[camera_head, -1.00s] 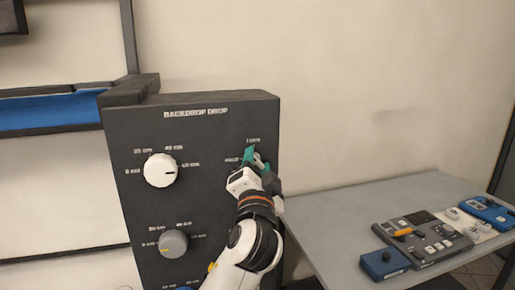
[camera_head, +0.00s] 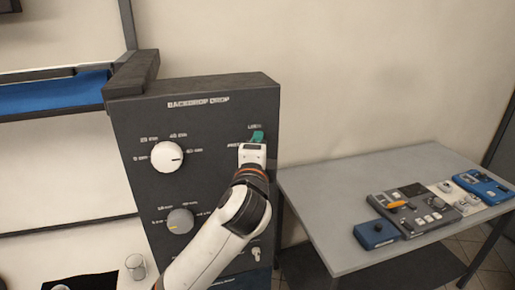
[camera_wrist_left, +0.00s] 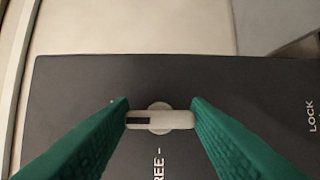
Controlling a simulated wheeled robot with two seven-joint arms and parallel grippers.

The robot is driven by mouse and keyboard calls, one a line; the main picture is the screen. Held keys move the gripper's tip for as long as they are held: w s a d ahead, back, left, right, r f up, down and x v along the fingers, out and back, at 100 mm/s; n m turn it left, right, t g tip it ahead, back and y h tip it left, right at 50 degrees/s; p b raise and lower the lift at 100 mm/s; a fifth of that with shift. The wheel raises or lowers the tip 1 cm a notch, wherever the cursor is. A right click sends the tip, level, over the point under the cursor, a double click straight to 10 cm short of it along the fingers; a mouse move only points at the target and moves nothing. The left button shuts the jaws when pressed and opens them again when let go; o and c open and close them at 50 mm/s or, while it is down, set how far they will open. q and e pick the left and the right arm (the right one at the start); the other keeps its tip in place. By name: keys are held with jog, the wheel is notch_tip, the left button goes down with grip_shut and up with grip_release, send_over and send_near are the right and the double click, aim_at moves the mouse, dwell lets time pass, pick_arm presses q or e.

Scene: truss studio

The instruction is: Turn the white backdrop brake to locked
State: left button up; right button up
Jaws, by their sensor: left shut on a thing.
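The dark control panel (camera_head: 150,118) titled BACKDROP DROP stands ahead of me. My left gripper (camera_head: 257,138), with green fingers, is at its upper right dial, level with the white knob (camera_head: 167,156). In the left wrist view my left gripper (camera_wrist_left: 160,118) is shut on the pale brake handle (camera_wrist_left: 172,120), one finger at each end. The handle's dark mark points left in that view, square to the FREE label below it. In the head view the handle is hidden by my gripper, with a LOCK label just above. My right gripper is not in view.
Below are a grey knob (camera_head: 180,221) and another small pale switch (camera_head: 255,254). In the wrist view a LOCK label stands at the right edge, apart from the held handle. A grey table (camera_head: 330,190) with control boxes stands at right.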

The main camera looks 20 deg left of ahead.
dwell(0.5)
pick_arm(q)
jog(key=o, duration=1)
jog(key=shift+b+v, duration=1.9)
jog(key=shift+v, duration=4.15)
